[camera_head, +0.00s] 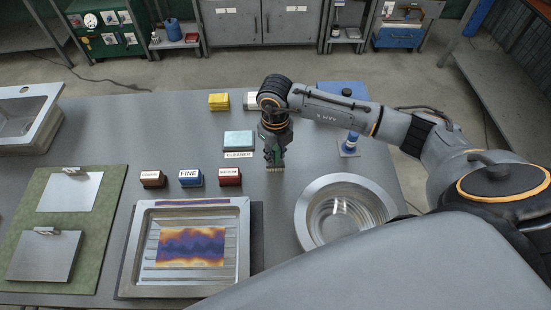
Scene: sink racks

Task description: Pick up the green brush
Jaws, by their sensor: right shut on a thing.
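The green brush (278,157) is upright with its pale bristles downward, on or just above the grey table behind the metal bowl. My right gripper (273,147) comes down over it from above and is shut on it. The fingers hide most of the brush's upper part. I cannot tell whether the bristles touch the table. My left gripper is not in view.
Coarse, fine and other labelled blocks (190,178) stand to the left, with a light blue cleaner pad (238,140) nearer the brush. A metal bowl (304,222) is at front right. A metal tray (132,270) and green mat (98,240) lie left. A blue-based object (349,146) stands right.

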